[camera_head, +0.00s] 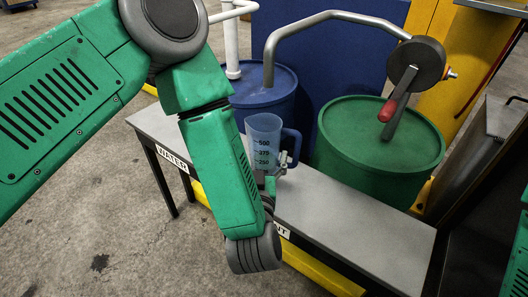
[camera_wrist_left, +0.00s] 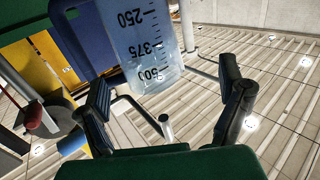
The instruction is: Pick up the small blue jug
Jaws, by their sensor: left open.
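The small blue jug (camera_head: 264,138) is a translucent cup with dark volume marks and a darker blue handle on its right side. It stands upright on the grey bench, partly hidden by my left arm. In the left wrist view the jug (camera_wrist_left: 146,45) appears upside down, at the top middle. My left gripper (camera_head: 274,170) is close to the jug in the head view, mostly hidden behind my forearm. In the left wrist view the gripper (camera_wrist_left: 165,85) is open, with its fingers apart and the jug in line with the gap. I cannot tell whether they touch. My right gripper is out of view.
The grey bench (camera_head: 345,215) has a WATER label (camera_head: 172,158) on its front edge and bare space to the right. A green barrel (camera_head: 375,150) with a crank and bent pipe stands behind it. A blue barrel (camera_head: 262,92) with white pipes is behind the jug.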

